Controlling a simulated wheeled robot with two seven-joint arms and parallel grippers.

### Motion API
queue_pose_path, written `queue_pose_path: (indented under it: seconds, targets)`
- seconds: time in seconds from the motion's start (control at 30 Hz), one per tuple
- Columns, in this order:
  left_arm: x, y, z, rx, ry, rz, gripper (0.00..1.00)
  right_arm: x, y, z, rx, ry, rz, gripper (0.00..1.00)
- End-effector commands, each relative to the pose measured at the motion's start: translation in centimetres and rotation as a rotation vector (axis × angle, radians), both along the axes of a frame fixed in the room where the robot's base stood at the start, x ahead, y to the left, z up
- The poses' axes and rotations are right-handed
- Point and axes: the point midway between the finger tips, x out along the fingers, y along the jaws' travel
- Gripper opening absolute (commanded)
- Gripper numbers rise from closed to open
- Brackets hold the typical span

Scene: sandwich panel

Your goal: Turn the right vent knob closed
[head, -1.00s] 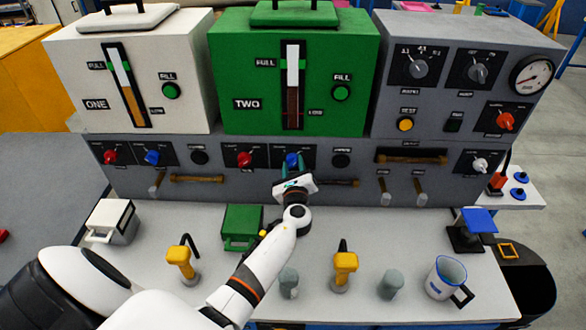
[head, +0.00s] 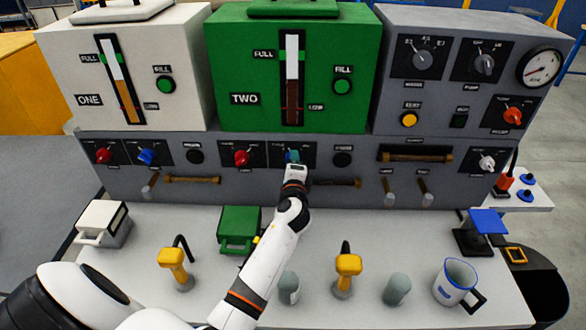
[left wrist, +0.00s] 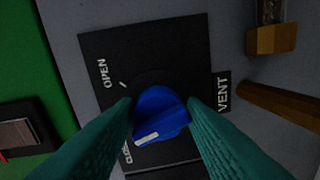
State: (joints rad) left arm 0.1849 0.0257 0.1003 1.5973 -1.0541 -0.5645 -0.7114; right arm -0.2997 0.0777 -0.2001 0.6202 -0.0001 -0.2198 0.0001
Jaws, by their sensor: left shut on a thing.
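The right vent knob (left wrist: 160,108) is blue and sits on a black plate under the green tank marked TWO. In the head view the knob (head: 289,156) is mostly hidden behind my left gripper (head: 293,160). In the left wrist view my left gripper (left wrist: 160,115) has its two teal fingers on opposite sides of the knob, shut on it. The knob's white mark (left wrist: 147,139) points down and left, towards a label partly hidden by a finger. The OPEN label (left wrist: 104,74) is higher up at the left. My right gripper is not in view.
The left vent knob (head: 147,156), also blue, and a red knob (head: 241,158) are on the same panel. A brown bar handle (head: 336,182) is just below right. Yellow-headed tools, grey cylinders and a mug (head: 455,281) stand on the table below.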

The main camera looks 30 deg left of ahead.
Motion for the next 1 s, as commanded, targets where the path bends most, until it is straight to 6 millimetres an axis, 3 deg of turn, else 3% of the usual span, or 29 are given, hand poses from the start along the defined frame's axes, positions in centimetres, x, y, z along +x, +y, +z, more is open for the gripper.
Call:
queue_pose_path:
  seconds: [0.5, 1.0]
  targets:
    - [0.0, 0.1, 0.4, -0.332, -0.212, -0.002, 0.14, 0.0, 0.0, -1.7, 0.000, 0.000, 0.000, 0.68]
    - [0.0, 0.2, 0.6, -0.421, -0.267, -0.001, 0.14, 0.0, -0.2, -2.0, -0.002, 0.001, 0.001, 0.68]
